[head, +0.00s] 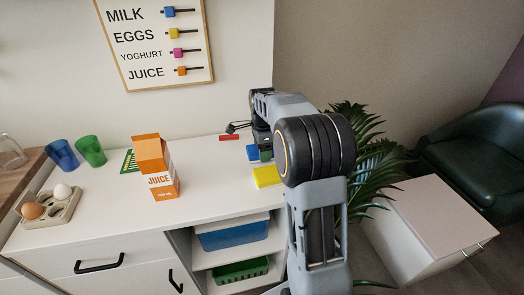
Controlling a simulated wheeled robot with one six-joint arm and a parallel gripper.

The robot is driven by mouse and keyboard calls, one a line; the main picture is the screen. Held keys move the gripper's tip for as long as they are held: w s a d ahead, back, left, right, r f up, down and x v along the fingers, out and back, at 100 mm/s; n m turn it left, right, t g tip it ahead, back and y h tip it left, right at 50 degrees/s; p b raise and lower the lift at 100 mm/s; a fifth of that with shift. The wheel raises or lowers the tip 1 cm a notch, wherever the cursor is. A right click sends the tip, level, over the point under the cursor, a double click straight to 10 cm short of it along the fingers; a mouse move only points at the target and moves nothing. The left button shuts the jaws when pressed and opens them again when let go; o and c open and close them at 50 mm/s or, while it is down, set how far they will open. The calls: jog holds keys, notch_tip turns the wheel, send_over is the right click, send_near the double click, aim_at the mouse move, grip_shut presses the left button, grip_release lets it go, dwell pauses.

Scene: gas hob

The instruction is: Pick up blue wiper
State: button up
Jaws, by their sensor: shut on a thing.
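The blue wiper (252,153) is a small flat piece at the back right of the white counter, directly below my gripper (260,147). My gripper points down and appears shut on the blue wiper; its fingertips are small and partly hidden by my arm. I cannot tell whether the wiper is clear of the counter. A green wiper (266,155) shows right beside it, partly covered. A yellow wiper (266,176) lies in front of them. A red wiper (229,137) lies behind and to the left.
An orange and white juice carton (160,170) stands left of the wipers. Blue (62,155) and green (90,151) cups and an egg tray (46,215) are at the far left. A plant (365,150) stands right of my arm. The counter (205,190) is clear between carton and wipers.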

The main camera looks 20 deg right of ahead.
jog(key=shift+r, duration=0.45)
notch_tip(320, 180, up, 2)
jog(key=shift+s+r+p, duration=0.1)
jog(key=shift+r+p, duration=0.1)
jog(key=shift+p, duration=0.2)
jog(key=s+a+r+p, duration=0.1)
jog(key=s+a+r, duration=0.6)
jog(key=s+r, duration=0.2)
jog(key=shift+s+a+r, duration=0.15)
jog(key=shift+s+a, duration=0.1)
jog(key=shift+s, duration=1.05)
